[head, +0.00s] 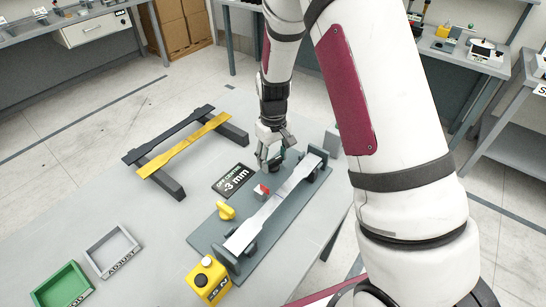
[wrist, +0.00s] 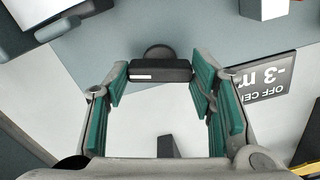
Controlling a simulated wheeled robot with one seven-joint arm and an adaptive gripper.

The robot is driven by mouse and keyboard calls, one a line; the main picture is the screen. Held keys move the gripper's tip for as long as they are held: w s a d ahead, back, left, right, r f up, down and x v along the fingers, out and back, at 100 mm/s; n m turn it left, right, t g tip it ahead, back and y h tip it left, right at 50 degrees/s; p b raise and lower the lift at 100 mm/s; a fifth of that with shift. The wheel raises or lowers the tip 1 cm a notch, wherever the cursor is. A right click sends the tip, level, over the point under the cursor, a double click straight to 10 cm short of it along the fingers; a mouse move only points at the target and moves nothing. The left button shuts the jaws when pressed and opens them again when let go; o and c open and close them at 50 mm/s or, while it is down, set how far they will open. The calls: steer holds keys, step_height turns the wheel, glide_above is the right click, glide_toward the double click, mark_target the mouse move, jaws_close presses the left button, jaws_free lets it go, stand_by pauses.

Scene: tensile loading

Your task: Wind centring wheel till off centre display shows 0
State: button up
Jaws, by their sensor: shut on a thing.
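The off centre display (head: 234,180) is a dark panel that reads -3 mm. It also shows upside down at the right of the wrist view (wrist: 268,82). The centring wheel shows in the wrist view as a black bar-shaped grip (wrist: 160,71) with a white mark, over a round dark base. My gripper (wrist: 160,80) is shut on it, one teal-padded finger at each end of the bar. In the head view my gripper (head: 270,160) points down at the far end of the grey-green rig plate (head: 211,232) and mostly hides the wheel.
A silver bar specimen (head: 275,206) lies along the rig beside my gripper, with a red and white block (head: 261,191) and a yellow lever (head: 226,210) near it. A rack with black and yellow (head: 186,145) specimens stands at left. A yellow box (head: 208,278) and trays (head: 112,250) sit nearer.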

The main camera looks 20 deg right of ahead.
mark_target(273, 160)
steer(key=m, duration=0.4)
steer(key=shift+m, duration=2.1)
steer(key=o, duration=1.2)
steer(key=shift+c, duration=0.2)
steer(key=shift+r, duration=0.1)
step_height(273, 160, up, 12)
